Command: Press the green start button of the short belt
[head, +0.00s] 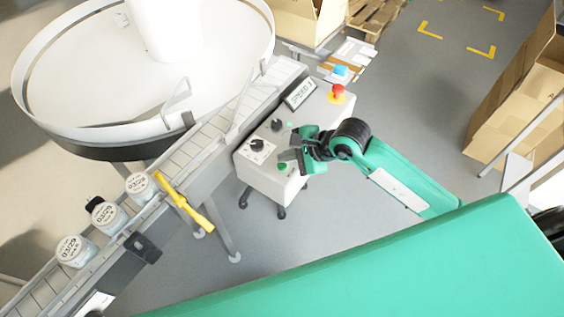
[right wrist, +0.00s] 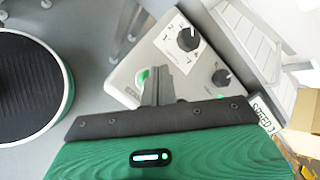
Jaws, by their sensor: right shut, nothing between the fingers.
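The control box (head: 262,176) of the belt stands below the conveyor in the head view. Its green button (head: 282,166) shows at the front corner, partly beside my right gripper (head: 283,155). In the right wrist view, the green button (right wrist: 143,76) lies just left of the shut fingertips of my right gripper (right wrist: 160,72). The fingers are empty and over the box's panel. I cannot tell whether they touch it. My left gripper is not in view.
The box also carries two black knobs (head: 257,145), a speed display (head: 299,92) and a red stop button (head: 337,92). The conveyor (head: 215,145) holds several white jars (head: 140,187) and a yellow guide (head: 183,203). Cardboard boxes (head: 520,105) stand at right.

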